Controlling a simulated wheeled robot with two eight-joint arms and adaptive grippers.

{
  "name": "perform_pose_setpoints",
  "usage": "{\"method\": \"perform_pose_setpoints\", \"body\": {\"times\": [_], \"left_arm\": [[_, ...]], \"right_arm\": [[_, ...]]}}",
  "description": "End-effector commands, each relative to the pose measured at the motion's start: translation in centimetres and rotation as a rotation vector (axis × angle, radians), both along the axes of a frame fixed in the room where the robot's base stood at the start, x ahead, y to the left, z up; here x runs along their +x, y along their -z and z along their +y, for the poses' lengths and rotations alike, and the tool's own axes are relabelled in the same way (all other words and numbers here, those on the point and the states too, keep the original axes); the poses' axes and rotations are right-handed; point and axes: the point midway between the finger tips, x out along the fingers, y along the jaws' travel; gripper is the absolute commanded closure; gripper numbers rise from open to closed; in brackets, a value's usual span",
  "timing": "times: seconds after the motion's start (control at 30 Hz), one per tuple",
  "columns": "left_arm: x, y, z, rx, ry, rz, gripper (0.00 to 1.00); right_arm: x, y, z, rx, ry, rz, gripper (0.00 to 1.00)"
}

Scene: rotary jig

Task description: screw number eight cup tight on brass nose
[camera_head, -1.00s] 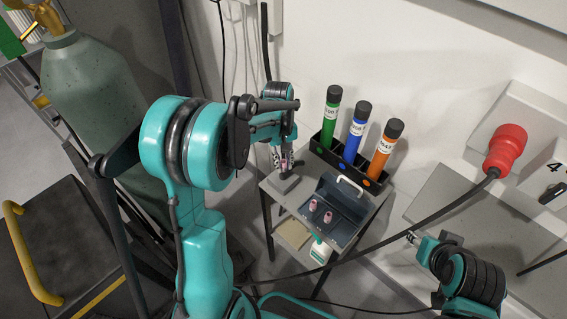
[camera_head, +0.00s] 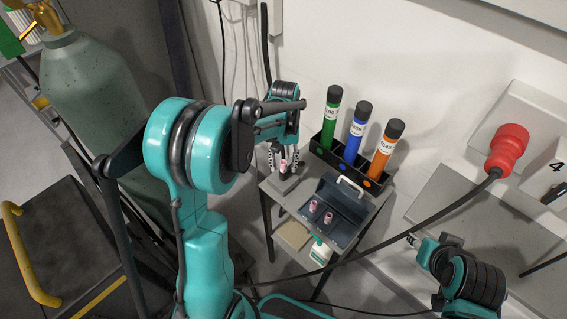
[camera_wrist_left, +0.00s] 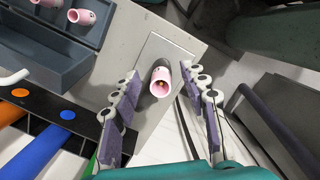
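A pink cup (camera_head: 283,167) stands on the small grey jig block (camera_head: 284,185) at the table's left corner. In the left wrist view the cup (camera_wrist_left: 158,88) shows its open mouth, with a small brass-coloured spot inside; most of the brass nose is hidden. My left gripper (camera_head: 284,160) is open above the cup, one finger on each side, with gaps between. In the left wrist view its fingers (camera_wrist_left: 164,92) are spread wide and hold nothing. No number is readable on the cup. My right gripper (camera_head: 412,239) is small at the lower right; its finger state is unclear.
A dark grey toolbox (camera_head: 345,233) on the table (camera_head: 292,200) holds two more pink cups (camera_head: 314,206). A black rack (camera_head: 324,158) with green, blue and orange tubes stands behind. A black cable with a red plug (camera_head: 507,147) crosses at the right.

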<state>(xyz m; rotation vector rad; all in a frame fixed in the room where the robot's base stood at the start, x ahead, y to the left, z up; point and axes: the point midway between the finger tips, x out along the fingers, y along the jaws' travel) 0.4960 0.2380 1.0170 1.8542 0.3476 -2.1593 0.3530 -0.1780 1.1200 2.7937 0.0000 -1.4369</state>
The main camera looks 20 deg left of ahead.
Motion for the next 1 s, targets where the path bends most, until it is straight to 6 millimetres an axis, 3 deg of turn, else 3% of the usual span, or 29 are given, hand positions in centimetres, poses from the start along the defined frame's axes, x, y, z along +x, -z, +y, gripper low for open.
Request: {"method": "perform_pose_setpoints", "body": {"times": [0.27,0.7,1.0], "left_arm": [[0.1,-0.6,0.0,0.000,-0.001,0.000,0.56],[1.3,-9.2,0.5,0.000,0.000,0.000,0.56],[1.7,-11.8,0.6,0.000,0.000,0.000,0.56]], "right_arm": [[0.0,0.0,0.0,0.000,0.000,0.000,0.60],[0.0,0.0,0.0,0.000,0.000,0.000,0.60],[0.0,0.0,0.0,0.000,0.000,0.000,0.60]]}}
